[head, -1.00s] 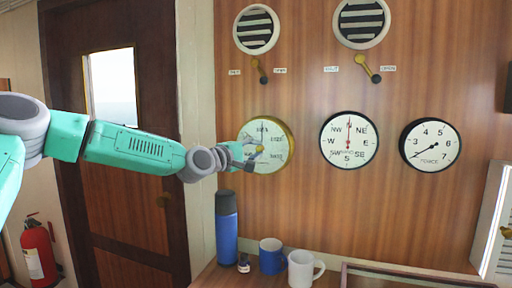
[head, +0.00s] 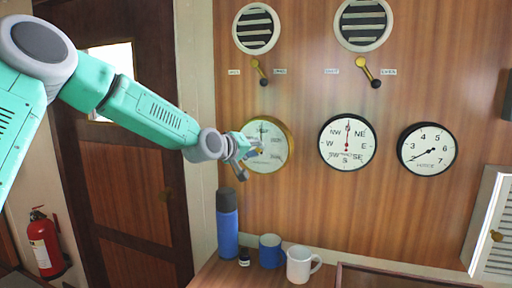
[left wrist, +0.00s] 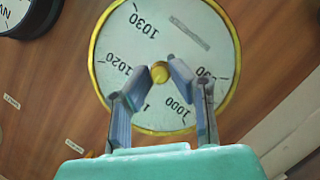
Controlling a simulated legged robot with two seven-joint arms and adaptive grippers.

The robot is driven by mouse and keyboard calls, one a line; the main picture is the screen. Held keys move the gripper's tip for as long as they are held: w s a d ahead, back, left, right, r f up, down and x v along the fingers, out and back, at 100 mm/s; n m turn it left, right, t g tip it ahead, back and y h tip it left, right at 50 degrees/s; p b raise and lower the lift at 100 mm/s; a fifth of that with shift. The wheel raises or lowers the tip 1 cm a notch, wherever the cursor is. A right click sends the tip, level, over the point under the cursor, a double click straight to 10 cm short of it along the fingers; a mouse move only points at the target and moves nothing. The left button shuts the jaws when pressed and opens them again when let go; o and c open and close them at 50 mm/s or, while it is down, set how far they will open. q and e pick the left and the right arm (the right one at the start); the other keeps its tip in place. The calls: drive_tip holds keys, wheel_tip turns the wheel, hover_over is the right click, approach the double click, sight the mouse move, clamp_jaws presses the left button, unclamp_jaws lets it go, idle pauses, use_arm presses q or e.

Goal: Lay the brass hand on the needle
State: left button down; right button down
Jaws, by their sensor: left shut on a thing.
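The barometer (head: 284,137) is a round brass-rimmed dial on the wood wall, the leftmost of three dials. In the left wrist view its white face (left wrist: 135,42) shows numbers such as 1020 and 1030. A round brass knob (left wrist: 160,73) sits at its centre, and I take it as part of the brass hand. My left gripper (head: 251,154) is at the dial, its fingertips (left wrist: 162,70) shut on the knob from both sides. The gripper covers part of the face. I cannot make out the needle or the hand's pointer clearly. My right gripper is out of view.
A compass dial (head: 360,155) and a force dial (head: 448,149) hang to the right. Two vents with brass levers (head: 367,69) are above.

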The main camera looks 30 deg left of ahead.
use_arm(q)
drive_tip(key=shift+a, duration=0.1)
idle(0.3)
drive_tip(key=c, duration=1.4)
unclamp_jaws()
drive_tip(key=shift+w, duration=0.1)
drive_tip(key=shift+c, duration=0.2)
drive_tip(key=shift+s+a, duration=0.15)
drive_tip(key=shift+s, duration=0.1)
drive_tip(key=v, duration=1)
drive_tip(key=shift+s, duration=0.45)
